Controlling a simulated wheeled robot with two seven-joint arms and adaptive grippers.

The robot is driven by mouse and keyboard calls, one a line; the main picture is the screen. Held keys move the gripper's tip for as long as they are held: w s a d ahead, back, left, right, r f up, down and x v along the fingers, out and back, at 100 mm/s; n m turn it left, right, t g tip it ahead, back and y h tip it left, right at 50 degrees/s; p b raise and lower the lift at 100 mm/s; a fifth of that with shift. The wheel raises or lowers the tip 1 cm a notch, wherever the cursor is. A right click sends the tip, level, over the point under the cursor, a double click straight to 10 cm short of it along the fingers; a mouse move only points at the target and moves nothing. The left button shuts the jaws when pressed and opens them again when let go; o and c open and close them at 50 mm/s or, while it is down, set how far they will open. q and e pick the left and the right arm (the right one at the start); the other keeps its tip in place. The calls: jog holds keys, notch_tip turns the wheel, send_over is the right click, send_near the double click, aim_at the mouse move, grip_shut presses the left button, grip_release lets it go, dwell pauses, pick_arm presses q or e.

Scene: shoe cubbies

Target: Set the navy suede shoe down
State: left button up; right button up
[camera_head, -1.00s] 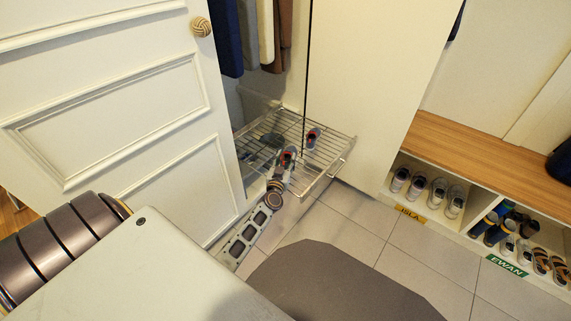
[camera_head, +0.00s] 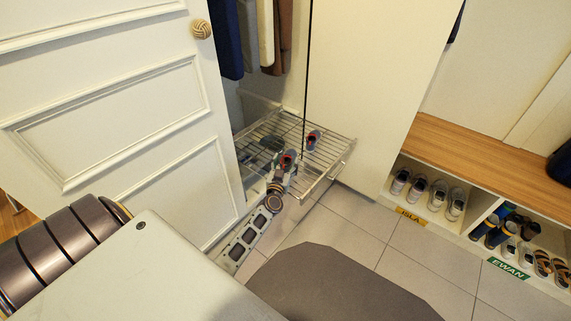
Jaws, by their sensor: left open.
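A dark shoe with a red lining (camera_head: 289,158), which looks like the navy suede shoe, is on or just above the wire rack (camera_head: 327,165). A similar red-lined shoe (camera_head: 313,138) stands farther back to its right on the rack. My left gripper (camera_head: 284,169) is open, its fingers close around or beside the nearer shoe. Whether they touch it is too small to tell. The shoe's underside and the fingertips are partly hidden. My right gripper is not in view.
A dark item (camera_head: 271,142) lies on the rack's left part. A white panelled door (camera_head: 120,120) stands open at left, and clothes (camera_head: 268,35) hang above the rack. At right, a wood-topped bench (camera_head: 480,165) has cubbies with several shoes.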

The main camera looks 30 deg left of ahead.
pick_arm(q)
jog(key=shift+r, duration=0.1)
jog(key=shift+p+v, duration=0.45)
jog(key=shift+v, duration=0.65)
jog(key=p+v, duration=0.2)
jog(key=v, duration=0.7)
jog(key=shift+s+p, duration=0.4)
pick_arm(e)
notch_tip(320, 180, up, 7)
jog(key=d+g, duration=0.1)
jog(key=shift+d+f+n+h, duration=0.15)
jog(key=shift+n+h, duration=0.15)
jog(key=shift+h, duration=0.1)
pick_arm(q)
jog(key=shift+d, duration=0.15)
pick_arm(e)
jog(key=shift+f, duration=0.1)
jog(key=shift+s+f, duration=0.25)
